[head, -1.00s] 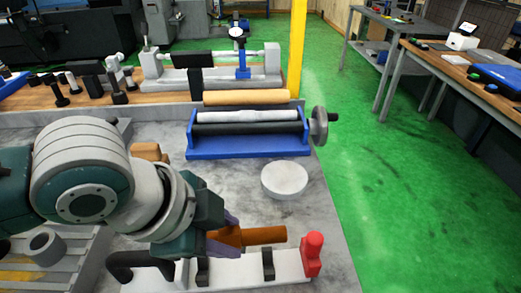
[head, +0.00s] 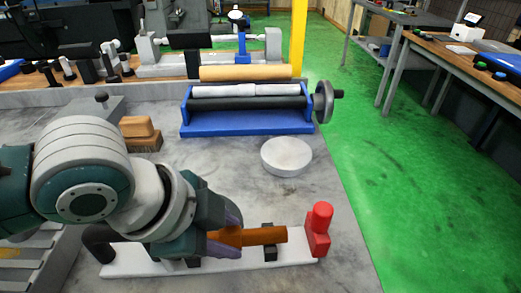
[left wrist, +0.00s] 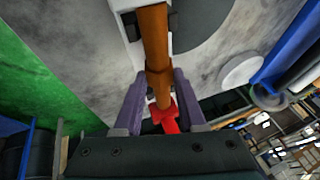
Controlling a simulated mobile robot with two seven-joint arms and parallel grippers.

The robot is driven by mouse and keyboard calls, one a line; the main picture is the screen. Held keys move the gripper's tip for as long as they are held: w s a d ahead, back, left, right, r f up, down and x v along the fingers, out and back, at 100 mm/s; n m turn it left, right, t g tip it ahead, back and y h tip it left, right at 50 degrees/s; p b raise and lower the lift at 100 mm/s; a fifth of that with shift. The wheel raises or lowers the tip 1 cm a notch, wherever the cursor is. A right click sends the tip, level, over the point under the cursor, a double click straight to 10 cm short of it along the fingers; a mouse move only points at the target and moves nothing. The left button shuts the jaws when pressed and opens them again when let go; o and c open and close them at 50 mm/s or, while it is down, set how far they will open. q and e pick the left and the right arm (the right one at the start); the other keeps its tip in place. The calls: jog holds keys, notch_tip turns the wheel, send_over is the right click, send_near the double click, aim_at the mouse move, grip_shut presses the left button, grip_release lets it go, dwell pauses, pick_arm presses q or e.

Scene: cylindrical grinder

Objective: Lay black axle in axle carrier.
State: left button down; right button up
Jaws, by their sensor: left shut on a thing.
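My left gripper (head: 222,235) is shut on an orange-brown stepped axle (head: 265,236); the axle looks brown, not black. In the left wrist view the purple fingers (left wrist: 154,100) stand on both sides of the axle (left wrist: 154,45). The axle carrier appears to be the long white base (head: 295,253) with black supports (head: 269,255) and a red end block (head: 319,230). The axle lies along the base, overlapping the right support in the head view; I cannot tell whether they touch. The gripper hides the axle's left part. My right gripper is not in view.
A brown block (head: 140,133) lies to the left. The grey tabletop between disc and carrier is clear.

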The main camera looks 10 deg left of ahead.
pick_arm(q)
jog(key=shift+r, duration=0.1)
jog(key=c, duration=0.6)
grip_release()
jog(key=shift+o, duration=1)
jog(key=p+v, duration=0.2)
jog(key=v, duration=0.8)
